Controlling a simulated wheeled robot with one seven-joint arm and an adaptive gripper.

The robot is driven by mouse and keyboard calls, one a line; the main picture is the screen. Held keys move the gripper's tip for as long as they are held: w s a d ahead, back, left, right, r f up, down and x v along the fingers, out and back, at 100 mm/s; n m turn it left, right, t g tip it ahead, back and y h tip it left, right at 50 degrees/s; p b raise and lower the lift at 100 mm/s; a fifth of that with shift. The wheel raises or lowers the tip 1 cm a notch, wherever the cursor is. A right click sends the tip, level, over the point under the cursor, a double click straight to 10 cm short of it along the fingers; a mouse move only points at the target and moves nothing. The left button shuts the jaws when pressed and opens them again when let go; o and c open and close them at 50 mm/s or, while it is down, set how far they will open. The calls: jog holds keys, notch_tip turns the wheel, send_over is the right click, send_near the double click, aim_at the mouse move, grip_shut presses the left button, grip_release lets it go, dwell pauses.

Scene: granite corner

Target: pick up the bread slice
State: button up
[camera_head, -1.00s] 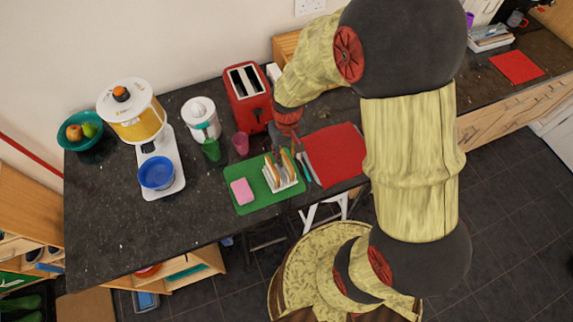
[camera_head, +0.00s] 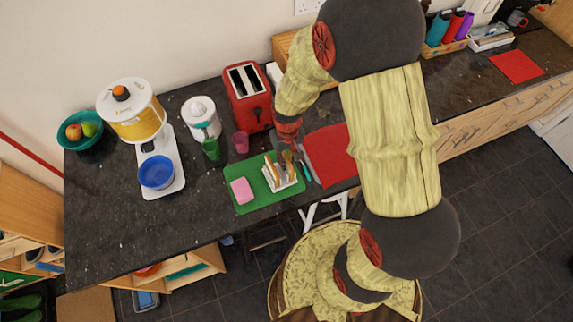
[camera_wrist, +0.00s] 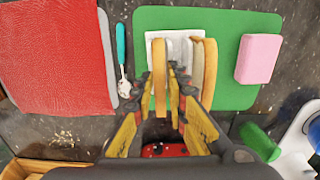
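A white rack (camera_head: 281,186) stands on a green board (camera_head: 246,203) and holds upright bread slices (camera_head: 272,173). In the wrist view, one bread slice (camera_wrist: 159,72) stands at the left of the rack (camera_wrist: 153,36), and two more slices (camera_wrist: 209,72) stand to its right. My gripper (camera_wrist: 164,95) is open, its fingers reaching over the rack on either side of the left slice. I cannot tell whether they touch it. In the head view, my gripper (camera_head: 289,146) is just above the rack's back end and partly hides the slices there.
A pink block (camera_wrist: 259,58) lies on the board beside the rack. A teal-handled utensil (camera_wrist: 122,55) and a red mat (camera_wrist: 52,55) lie on the other side. A red toaster (camera_head: 248,98), a pink cup (camera_head: 241,143) and a green cup (camera_head: 210,149) stand behind the board.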

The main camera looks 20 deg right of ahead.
grip_shut()
